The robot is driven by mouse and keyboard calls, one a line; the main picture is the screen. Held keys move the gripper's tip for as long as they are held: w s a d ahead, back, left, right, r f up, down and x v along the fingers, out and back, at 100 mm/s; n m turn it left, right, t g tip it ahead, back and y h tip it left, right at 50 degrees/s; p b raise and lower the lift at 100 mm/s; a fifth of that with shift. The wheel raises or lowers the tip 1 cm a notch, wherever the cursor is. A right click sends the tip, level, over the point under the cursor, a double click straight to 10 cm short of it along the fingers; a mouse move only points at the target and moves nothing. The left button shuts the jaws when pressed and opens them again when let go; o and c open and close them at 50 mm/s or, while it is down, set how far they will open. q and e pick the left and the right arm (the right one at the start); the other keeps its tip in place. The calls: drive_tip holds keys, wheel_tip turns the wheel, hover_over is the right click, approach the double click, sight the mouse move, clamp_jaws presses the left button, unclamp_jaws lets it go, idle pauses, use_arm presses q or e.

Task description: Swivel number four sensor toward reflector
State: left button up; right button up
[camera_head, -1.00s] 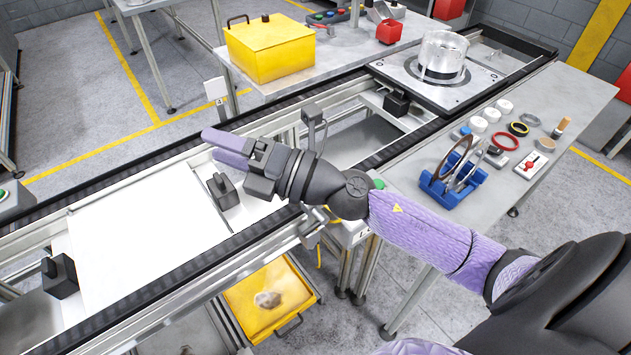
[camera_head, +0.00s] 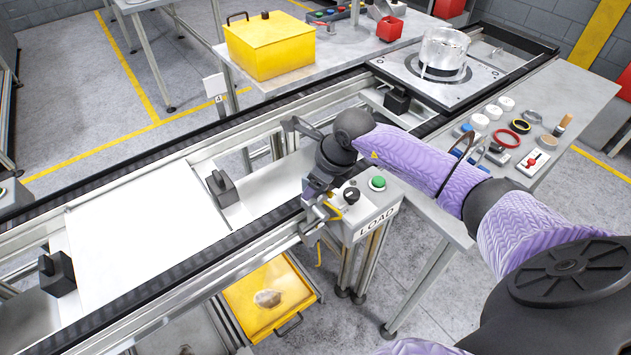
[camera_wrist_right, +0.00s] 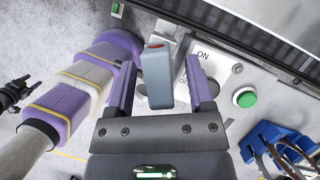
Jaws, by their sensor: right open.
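My right gripper (camera_head: 316,192) points down at the near conveyor rail beside the LOAD box. In the right wrist view the gripper (camera_wrist_right: 161,90) is open, with one purple finger on each side of a grey-blue sensor (camera_wrist_right: 158,80) with a red patch on its top end. The sensor stands between the fingers, with a gap visible to the right finger and little or none to the left. In the head view the arm mostly hides the sensor. A white card marked 4 (camera_head: 216,86) stands at the far rail; I cannot make out a reflector for certain. My left gripper is not clearly seen.
The LOAD box with a black knob and a green button (camera_head: 377,183) is close to my right wrist. A blue rack (camera_wrist_right: 270,140) stands to the right in the wrist view. A white panel (camera_head: 140,235) lies on the conveyor. A yellow bin (camera_head: 268,300) is below.

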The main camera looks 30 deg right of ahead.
drive_tip(key=shift+c, duration=0.7)
clamp_jaws()
drive_tip(key=m+p, duration=0.2)
drive_tip(key=shift+s+a+r+m+h, duration=0.1)
drive_tip(key=shift+a+r+m+h, duration=0.1)
drive_tip(key=shift+r+m+h, duration=0.15)
drive_tip(key=shift+f+m+t+h+p, duration=0.2)
drive_tip(key=shift+m+t+h+p, duration=0.1)
drive_tip(key=shift+m, duration=0.25)
drive_tip(key=shift+a+f+m+h, duration=0.15)
drive_tip(key=shift+m+h, duration=0.1)
drive_tip(key=shift+m, duration=0.55)
drive_tip(key=shift+o, duration=0.7)
unclamp_jaws()
